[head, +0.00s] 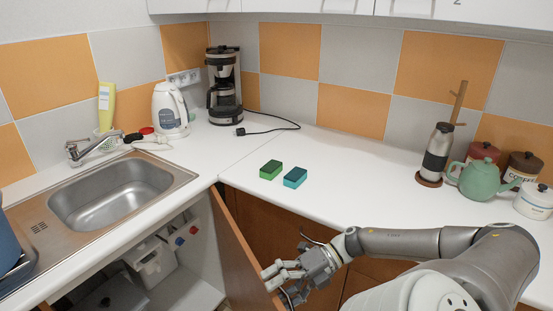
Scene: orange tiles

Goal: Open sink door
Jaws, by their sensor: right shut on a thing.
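The sink door (234,243) is a brown wooden panel that stands swung out from the cabinet under the sink (120,193). Its hinge side is near the corner of the counter. The cabinet interior (180,262) shows, with pipes and a white container inside. My right gripper (276,276) is at the outer edge of the door, with its fingers shut on that edge. The lower part of the door and the exact finger contact are partly hidden. My left gripper is not in view.
The white counter (340,165) runs along both walls. Green (270,169) and blue (295,177) sponges lie near its corner. A kettle (170,110) and coffee maker (224,85) stand behind. A teapot (480,179) and jars are at the right. A blue pot (8,245) is at the left edge.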

